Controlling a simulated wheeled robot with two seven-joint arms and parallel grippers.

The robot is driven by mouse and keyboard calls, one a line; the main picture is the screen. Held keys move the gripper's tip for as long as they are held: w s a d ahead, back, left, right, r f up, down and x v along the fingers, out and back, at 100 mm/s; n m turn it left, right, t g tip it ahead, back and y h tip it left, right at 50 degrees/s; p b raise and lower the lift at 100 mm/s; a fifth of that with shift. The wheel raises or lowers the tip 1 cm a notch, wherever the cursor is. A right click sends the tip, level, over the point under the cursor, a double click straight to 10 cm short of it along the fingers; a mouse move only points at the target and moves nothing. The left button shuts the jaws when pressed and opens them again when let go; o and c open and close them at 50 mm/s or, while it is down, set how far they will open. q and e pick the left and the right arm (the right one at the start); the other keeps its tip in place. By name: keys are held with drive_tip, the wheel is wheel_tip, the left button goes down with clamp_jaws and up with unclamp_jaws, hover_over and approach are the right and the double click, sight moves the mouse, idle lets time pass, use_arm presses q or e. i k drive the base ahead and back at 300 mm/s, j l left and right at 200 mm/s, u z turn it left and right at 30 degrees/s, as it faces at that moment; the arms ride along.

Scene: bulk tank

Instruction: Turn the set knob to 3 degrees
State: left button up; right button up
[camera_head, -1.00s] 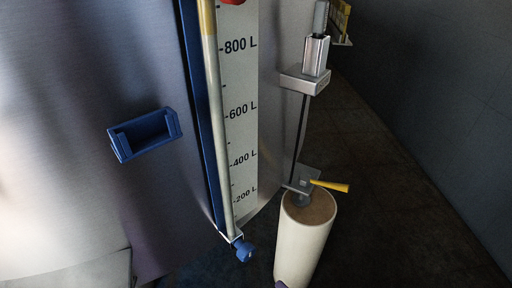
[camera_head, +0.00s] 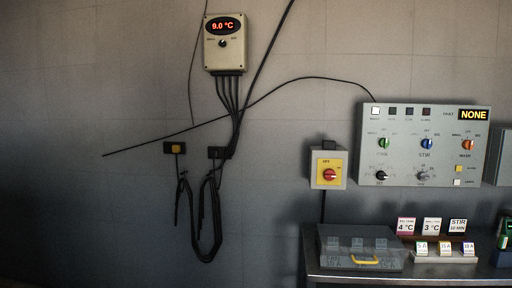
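A grey control panel (camera_head: 424,145) hangs on the wall at the right. Its small black knob (camera_head: 381,175), low on the left with a dial scale around it, looks like the set knob; its label and pointer are too small to read. A grey knob (camera_head: 422,176) with its own scale sits to its right. Above them are a green switch (camera_head: 383,143), a blue switch (camera_head: 427,143) and an orange switch (camera_head: 467,144). A card reading 3 °C (camera_head: 432,226) stands below the panel. Neither of my grippers is in view.
A beige display box (camera_head: 224,43) reads 9.0 °C, with cables hanging below. A yellow switch box with a red knob (camera_head: 329,174) is left of the panel. A metal table (camera_head: 390,278) below carries a clear lidded box (camera_head: 361,247) and several cards.

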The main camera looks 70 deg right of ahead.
sight(381, 175)
drive_tip(key=z, duration=3.3)
